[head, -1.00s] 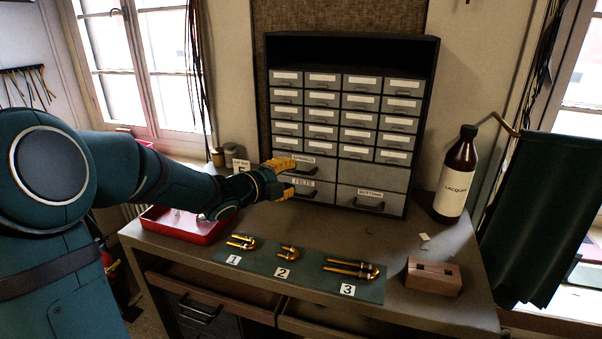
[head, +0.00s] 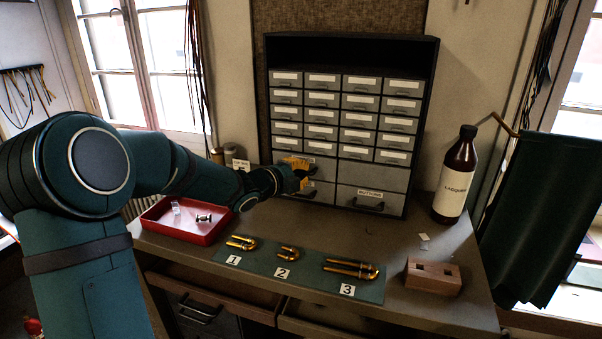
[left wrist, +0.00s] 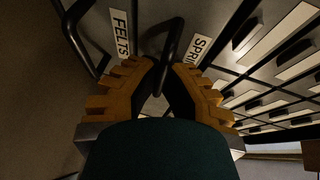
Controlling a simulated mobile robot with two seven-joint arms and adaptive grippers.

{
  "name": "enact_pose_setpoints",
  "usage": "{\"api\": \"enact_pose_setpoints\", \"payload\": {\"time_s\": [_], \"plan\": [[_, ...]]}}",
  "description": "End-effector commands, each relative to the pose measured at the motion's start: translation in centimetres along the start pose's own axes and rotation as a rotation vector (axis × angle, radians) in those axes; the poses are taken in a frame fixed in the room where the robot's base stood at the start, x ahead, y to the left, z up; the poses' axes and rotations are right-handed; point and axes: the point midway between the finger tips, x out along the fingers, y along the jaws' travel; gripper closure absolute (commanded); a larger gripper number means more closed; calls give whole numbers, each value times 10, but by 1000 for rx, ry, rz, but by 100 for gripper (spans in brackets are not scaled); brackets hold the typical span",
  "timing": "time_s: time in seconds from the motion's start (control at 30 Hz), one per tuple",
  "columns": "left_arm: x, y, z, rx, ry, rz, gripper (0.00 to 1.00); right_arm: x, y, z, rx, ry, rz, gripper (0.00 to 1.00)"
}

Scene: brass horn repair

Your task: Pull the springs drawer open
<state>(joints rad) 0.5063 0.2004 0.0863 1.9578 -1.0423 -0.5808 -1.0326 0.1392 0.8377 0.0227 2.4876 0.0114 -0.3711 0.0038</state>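The springs drawer (head: 326,164) is in the lower left part of the dark cabinet, above the felts drawer (head: 324,192), and looks shut. My left gripper (head: 302,172) is at its front and hides its label and handle in the head view. In the left wrist view, the springs label (left wrist: 198,47) is partly cut off by a finger. The dark springs handle (left wrist: 170,40) reaches between the two orange fingers of my left gripper (left wrist: 165,68). The fingers stand apart with a gap around the bar; firm contact is not visible. My right gripper is not in view.
The buttons drawer (head: 374,202) is at the lower right of the cabinet. A red tray (head: 180,232), a green mat (head: 305,270) with brass tubes, a wooden block (head: 433,277) and a lacquer bottle (head: 456,175) stand on the bench.

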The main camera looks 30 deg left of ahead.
Motion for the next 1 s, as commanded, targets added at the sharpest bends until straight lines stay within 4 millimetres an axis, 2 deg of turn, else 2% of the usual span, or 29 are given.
{"api": "enact_pose_setpoints", "payload": {"time_s": [0.17, 0.4, 0.63, 1.0], "plan": [[-6, 2, -2, 1, 0, 0, 100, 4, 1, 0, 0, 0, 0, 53], [-44, 11, -19, 4, 1, -3, 100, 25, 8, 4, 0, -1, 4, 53], [-76, 17, -32, 3, 1, -1, 100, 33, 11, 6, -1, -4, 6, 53], [-83, 18, -35, 0, 1, 0, 100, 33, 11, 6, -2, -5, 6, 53]]}}
